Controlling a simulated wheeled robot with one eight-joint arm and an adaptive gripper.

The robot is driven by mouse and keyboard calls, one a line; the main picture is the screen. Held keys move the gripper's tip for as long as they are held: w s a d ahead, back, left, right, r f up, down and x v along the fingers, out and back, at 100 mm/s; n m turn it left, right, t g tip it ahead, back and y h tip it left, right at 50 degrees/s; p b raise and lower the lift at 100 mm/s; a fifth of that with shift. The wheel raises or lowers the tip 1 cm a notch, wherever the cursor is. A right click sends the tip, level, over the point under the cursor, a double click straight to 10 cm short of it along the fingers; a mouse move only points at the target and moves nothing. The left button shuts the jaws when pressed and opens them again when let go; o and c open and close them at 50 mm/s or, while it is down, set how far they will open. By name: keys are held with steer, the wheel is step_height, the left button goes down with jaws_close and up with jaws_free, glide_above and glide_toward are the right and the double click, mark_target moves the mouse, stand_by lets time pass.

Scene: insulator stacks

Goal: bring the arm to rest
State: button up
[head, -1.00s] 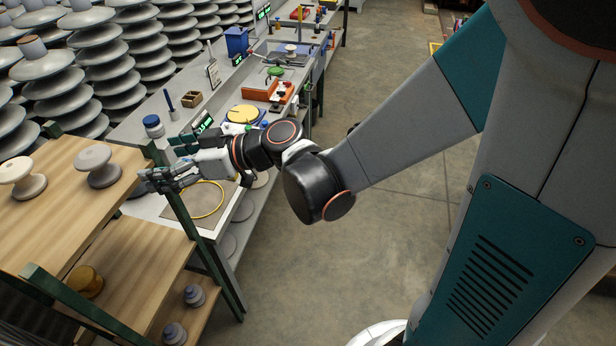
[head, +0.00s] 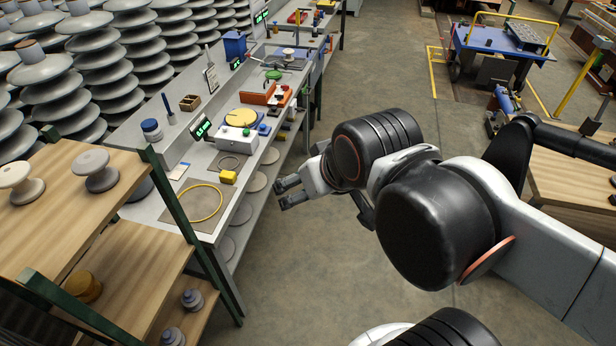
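My gripper (head: 283,193) is at the end of my folded arm, over the open floor just right of the workbench. Its two fingers point left and stand apart with a gap between them. Nothing shows between the fingers. It is clear of the bench edge in the picture, and the rest of my arm bends away to the right. The palm side is partly hidden by the wrist.
A wooden shelf (head: 130,255) with several spools stands at the left. The workbench (head: 215,158) holds a yellow ring (head: 221,203), a yellow block (head: 228,177) and scales. A blue cart (head: 495,40) stands at the back right. The middle floor is clear.

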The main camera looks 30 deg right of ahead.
steer(key=shift+d, duration=0.2)
step_height(320, 180, down, 10)
steer(key=b, duration=1)
steer(key=shift+f, duration=0.15)
